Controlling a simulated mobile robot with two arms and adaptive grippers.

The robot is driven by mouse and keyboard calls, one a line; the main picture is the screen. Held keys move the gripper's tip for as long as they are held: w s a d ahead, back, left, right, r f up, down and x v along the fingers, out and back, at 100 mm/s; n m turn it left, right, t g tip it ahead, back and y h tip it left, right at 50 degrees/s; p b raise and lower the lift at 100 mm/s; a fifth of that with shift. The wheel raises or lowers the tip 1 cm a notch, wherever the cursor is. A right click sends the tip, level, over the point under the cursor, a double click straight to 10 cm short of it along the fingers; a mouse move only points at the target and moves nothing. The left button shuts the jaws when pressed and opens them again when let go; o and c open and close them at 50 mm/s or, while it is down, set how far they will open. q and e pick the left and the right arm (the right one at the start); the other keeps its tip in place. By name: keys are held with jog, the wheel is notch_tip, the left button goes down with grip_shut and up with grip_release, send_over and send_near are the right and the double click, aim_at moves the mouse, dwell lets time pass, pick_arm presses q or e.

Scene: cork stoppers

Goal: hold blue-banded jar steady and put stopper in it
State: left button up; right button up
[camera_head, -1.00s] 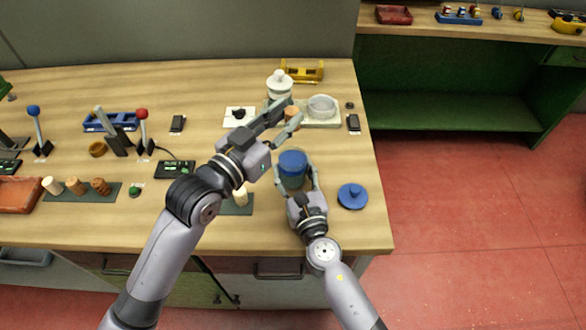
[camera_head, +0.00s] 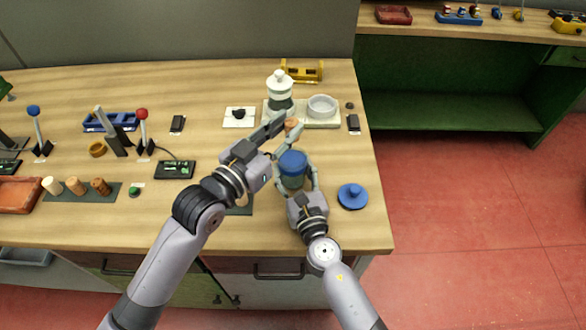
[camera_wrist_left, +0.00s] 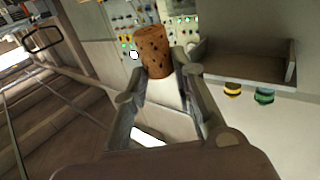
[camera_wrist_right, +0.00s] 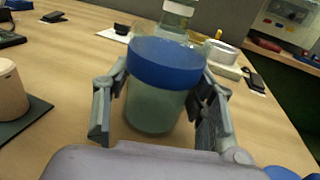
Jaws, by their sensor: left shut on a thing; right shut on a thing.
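The blue-banded jar (camera_head: 293,163) is greenish glass with a wide blue band at its top, upright on the bench near the front right. My right gripper (camera_wrist_right: 158,112) has a finger on each side of the jar and is shut on it. My left gripper (camera_head: 290,125) is shut on a brown speckled cork stopper (camera_wrist_left: 153,52). In the head view the stopper (camera_head: 291,123) is just beyond the jar's top and apart from it. The jar's opening cannot be made out.
A blue lid with a knob (camera_head: 352,196) lies right of the jar. A pale cork (camera_wrist_right: 10,92) stands on a dark mat to the left. Several stoppers are farther left.

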aim_at(284, 166)
pick_arm(q)
jog(key=shift+s+f, duration=0.2)
jog(key=shift+f, duration=5.05)
pick_arm(e)
jog(key=shift+s+a, duration=0.15)
pick_arm(q)
jog(key=o, duration=0.8)
pick_arm(e)
jog(key=shift+r, duration=0.15)
pick_arm(q)
jog(key=shift+a, duration=0.1)
jog(key=shift+s+a, duration=0.1)
jog(key=shift+s, duration=0.1)
pick_arm(e)
jog(key=shift+f, duration=0.2)
pick_arm(q)
jog(key=shift+h, duration=0.3)
jog(key=v, duration=0.3)
jog(key=r+v, duration=0.1)
jog(key=v, duration=0.3)
jog(key=r+v, duration=0.1)
jog(key=v, duration=0.3)
jog(key=shift+s+r, duration=0.1)
jog(key=shift+s, duration=0.25)
pick_arm(e)
jog(key=shift+f, duration=0.1)
